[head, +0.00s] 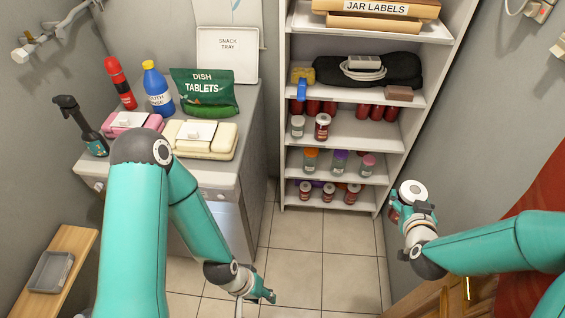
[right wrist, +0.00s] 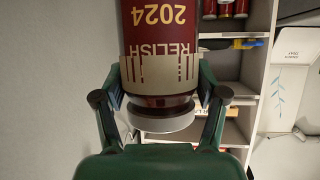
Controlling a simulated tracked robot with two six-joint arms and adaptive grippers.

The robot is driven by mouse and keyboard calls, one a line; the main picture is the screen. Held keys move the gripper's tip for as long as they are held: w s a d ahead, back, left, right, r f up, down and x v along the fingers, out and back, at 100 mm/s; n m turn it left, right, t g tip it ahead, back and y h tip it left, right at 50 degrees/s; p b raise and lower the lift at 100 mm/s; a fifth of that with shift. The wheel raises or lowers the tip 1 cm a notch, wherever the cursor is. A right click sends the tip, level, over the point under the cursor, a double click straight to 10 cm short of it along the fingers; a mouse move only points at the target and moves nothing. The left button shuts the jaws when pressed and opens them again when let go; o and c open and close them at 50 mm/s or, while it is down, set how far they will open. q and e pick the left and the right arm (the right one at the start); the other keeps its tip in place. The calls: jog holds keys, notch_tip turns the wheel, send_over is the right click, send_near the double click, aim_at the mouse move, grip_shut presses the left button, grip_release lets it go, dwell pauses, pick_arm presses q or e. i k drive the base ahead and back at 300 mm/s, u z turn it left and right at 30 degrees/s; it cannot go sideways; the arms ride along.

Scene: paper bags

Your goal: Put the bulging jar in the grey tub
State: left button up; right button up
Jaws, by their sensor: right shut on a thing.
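Whether the lid bulges is not clear. A grey tub (head: 50,272) sits on a wooden ledge at the lower left and looks empty. My left gripper (head: 258,294) hangs low over the floor, away from the jar; its finger opening is unclear.
White shelves (head: 343,145) hold several jars, tins and a black bag. The counter (head: 215,178) carries a green dish tablets bag (head: 205,93), bottles, a pink case and a cream case. Tiled floor (head: 325,240) is free in the middle. A wooden door stands at the lower right.

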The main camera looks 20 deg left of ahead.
aim_at(55, 273)
jog(key=u, duration=0.1)
jog(key=k, duration=0.6)
jog(key=u, duration=0.25)
jog(key=i, duration=1.05)
jog(key=u, duration=3.05)
